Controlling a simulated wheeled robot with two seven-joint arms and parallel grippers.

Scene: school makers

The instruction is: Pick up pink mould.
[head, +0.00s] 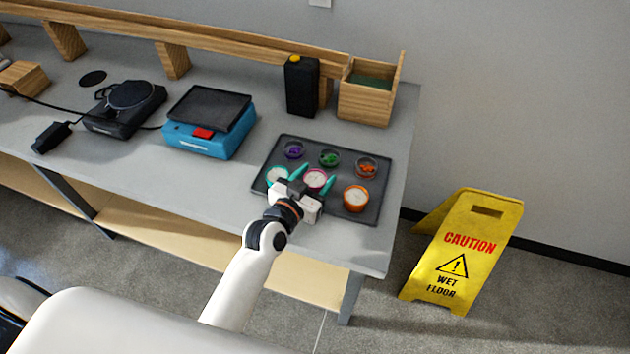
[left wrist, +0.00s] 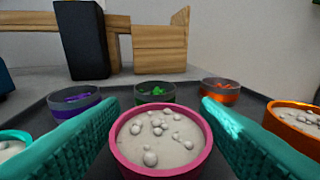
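The pink mould (head: 316,178) is a round cup with a pink rim and pale, lumpy filling. It stands on a dark tray (head: 377,200) at the right end of the bench. My left gripper (head: 314,176) is open, with its teal fingers at either side of the pink mould. In the left wrist view the pink mould (left wrist: 161,139) sits between the two fingers, and the gripper (left wrist: 160,125) shows gaps to it on both sides. My right gripper does not show in either view.
On the tray, a teal mould (head: 277,175) and an orange mould (head: 356,198) flank the pink one. Cups with purple (head: 293,150), green (head: 329,158) and orange (head: 366,167) contents stand behind. A black box (head: 301,87) and wooden bin (head: 368,95) stand farther back. A blue scale (head: 210,122) is left.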

